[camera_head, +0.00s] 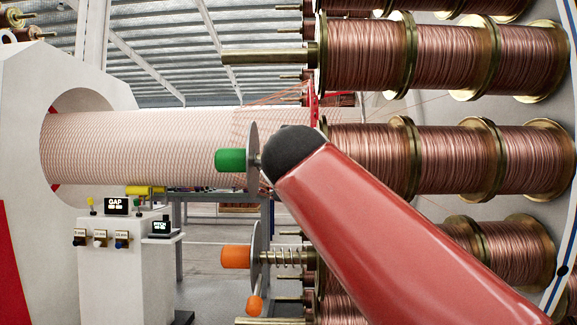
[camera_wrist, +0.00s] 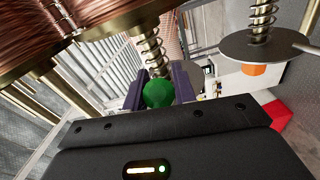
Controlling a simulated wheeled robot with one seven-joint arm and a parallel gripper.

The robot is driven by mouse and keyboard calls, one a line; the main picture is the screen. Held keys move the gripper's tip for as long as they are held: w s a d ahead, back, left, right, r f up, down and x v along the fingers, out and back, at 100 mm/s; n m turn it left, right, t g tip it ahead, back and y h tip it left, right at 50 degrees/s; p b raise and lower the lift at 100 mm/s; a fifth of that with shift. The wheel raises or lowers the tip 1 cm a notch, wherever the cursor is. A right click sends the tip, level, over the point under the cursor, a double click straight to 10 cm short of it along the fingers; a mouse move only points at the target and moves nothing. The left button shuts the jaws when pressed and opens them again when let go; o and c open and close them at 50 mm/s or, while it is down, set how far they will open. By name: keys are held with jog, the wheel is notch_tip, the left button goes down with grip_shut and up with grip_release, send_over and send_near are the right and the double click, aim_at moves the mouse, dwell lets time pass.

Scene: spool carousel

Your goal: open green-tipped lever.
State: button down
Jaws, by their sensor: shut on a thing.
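In the wrist view, my gripper (camera_wrist: 159,86) has its two dark fingers on either side of a round green tip (camera_wrist: 160,94), shut on it. A coiled spring (camera_wrist: 153,56) rises behind that tip. In the head view, a green cylinder (camera_head: 231,160) sticks out to the left from a grey disc (camera_head: 252,157), left of centre. My red arm with its black joint covers the area right of that disc. My gripper is not visible in the head view. I cannot tell whether the green tip is this cylinder or a separate lever end.
Below is an orange-tipped unit with an orange cylinder (camera_head: 236,257), a disc and a small orange lever end (camera_head: 254,305). Copper spools (camera_head: 460,155) fill the right side. A white control box (camera_head: 118,265) stands lower left. Brass rods (camera_wrist: 28,82) run close on the wrist view's left.

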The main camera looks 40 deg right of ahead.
jog(key=c, duration=1.1)
grip_release()
jog(key=b+v, duration=0.1)
jog(key=v, duration=0.6)
jog(key=shift+s+a, duration=0.25)
jog(key=shift+s, duration=0.05)
jog(key=w+a+f+m+g+y, duration=0.1)
jog(key=w+a+f+y, duration=0.15)
jog(key=f, duration=0.45)
jog(key=w+a+f+y, duration=0.1)
jog(key=a+f+y, duration=0.15)
jog(key=f, duration=0.35)
jog(key=s+a+f+m+g+y, duration=0.2)
jog(key=a+f, duration=0.3)
jog(key=f, duration=0.6)
jog(key=s+a+f+m+g+y, duration=0.2)
jog(key=a+f, duration=0.3)
jog(key=f, duration=0.7)
jog(key=s+a+f+m+g+y, duration=0.2)
jog(key=a+f, duration=0.3)
jog(key=f, duration=0.6)
jog(key=shift+s+a+f+m+g+y, duration=0.1)
jog(key=shift+s+a+m+g+y, duration=0.05)
jog(key=shift+s+a+m+y, duration=0.15)
jog(key=shift+s+a+f+m+g+y, duration=0.1)
jog(key=shift+s+f+m+g+y, duration=0.1)
jog(key=shift+s+m, duration=0.2)
